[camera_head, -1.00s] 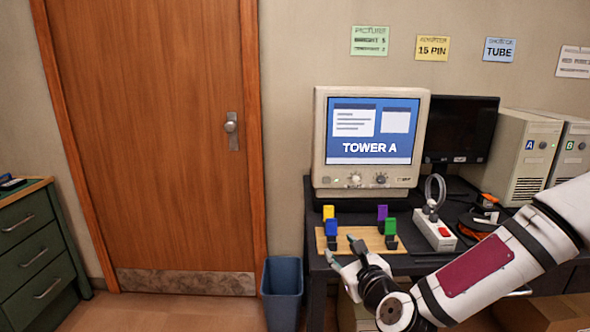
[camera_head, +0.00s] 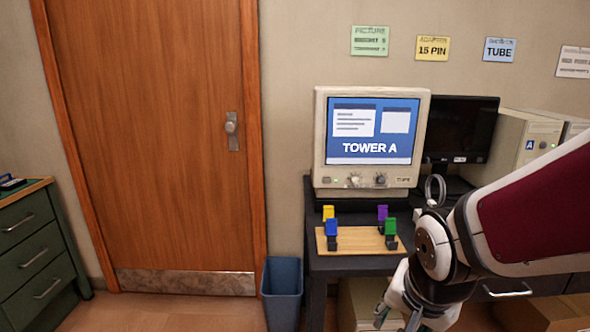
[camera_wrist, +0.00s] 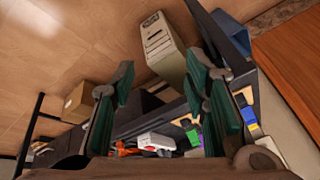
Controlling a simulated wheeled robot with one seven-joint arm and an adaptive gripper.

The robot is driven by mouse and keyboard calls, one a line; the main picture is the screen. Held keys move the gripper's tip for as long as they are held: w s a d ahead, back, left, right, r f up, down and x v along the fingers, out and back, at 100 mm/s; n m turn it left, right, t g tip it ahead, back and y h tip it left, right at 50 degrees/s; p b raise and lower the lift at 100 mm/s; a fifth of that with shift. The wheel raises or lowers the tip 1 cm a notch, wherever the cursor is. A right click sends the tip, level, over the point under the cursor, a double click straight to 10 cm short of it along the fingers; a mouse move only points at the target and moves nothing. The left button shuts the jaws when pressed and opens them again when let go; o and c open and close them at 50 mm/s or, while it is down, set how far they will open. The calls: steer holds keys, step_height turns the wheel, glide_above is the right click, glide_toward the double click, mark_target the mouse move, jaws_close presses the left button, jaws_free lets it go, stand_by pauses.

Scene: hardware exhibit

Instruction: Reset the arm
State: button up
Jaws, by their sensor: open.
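My gripper (camera_head: 400,318) is low in the head view, in front of the desk and below its top, near the bottom edge. In the wrist view my gripper (camera_wrist: 160,95) shows two green-padded fingers spread wide apart with nothing between them. My white arm with a dark red panel comes in from the right and hides part of the desk's right side. The fingertips are partly cut off or small in the head view.
A dark desk (camera_head: 340,265) carries a CRT monitor (camera_head: 371,138) reading TOWER A, a wooden board (camera_head: 360,240) with coloured clips, and a computer tower (camera_head: 527,145). A blue bin (camera_head: 282,290) stands left of the desk. Floor before the wooden door (camera_head: 160,140) is clear.

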steer(key=s+d+r+n+g, duration=0.15)
steer(key=s+r+n, duration=0.25)
steer(key=s, duration=0.6)
steer(key=s+d+r+n+g, duration=0.1)
steer(key=s+r+n+g, duration=0.2)
steer(key=s, duration=0.6)
step_height(320, 180, up, 17)
steer(key=t+p, duration=0.4)
steer(key=p, duration=1)
steer(key=shift+s+a+y+p, duration=0.15)
steer(key=shift+s+y+p, duration=0.05)
steer(key=shift+y+p, duration=0.15)
